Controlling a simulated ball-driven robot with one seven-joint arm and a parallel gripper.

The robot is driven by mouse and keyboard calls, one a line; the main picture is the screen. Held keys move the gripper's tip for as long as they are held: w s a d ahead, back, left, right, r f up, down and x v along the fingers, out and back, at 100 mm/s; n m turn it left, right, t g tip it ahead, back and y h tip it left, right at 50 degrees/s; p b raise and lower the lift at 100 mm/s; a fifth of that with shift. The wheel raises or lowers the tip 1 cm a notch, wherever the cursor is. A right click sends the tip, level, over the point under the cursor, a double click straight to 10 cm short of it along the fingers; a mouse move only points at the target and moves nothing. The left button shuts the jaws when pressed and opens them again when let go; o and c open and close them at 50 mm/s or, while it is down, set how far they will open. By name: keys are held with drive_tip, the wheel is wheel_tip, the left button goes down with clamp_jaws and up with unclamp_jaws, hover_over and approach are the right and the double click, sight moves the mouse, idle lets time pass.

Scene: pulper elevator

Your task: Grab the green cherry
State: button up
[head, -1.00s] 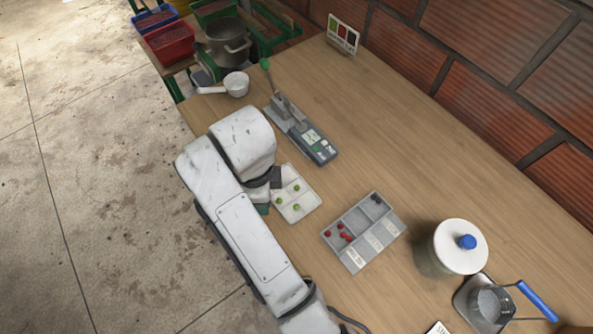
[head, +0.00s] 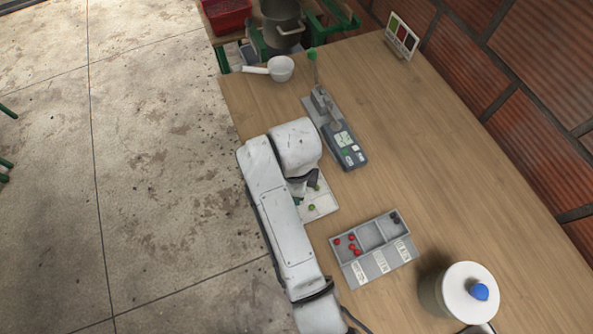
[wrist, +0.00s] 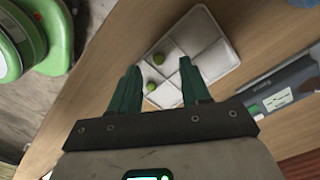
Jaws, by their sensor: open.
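The green cherries lie on a white divided tray (wrist: 207,38). The wrist view shows one green cherry (wrist: 158,59) towards the far side and another green cherry (wrist: 151,86) close to the left finger. My gripper (wrist: 160,80) is open and empty, its two dark green fingers spread above the tray's near part. In the head view, a green cherry (head: 311,207) shows on the tray (head: 325,203), and another (head: 317,187) shows beside my wrist. My arm hides the tray's left part there.
A grey sorting box (head: 372,237) with red and dark cherries stands right of the tray. Bare tabletop lies between.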

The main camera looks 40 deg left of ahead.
drive_tip(key=shift+s+d+f, duration=0.1)
drive_tip(key=shift+f, duration=1.4)
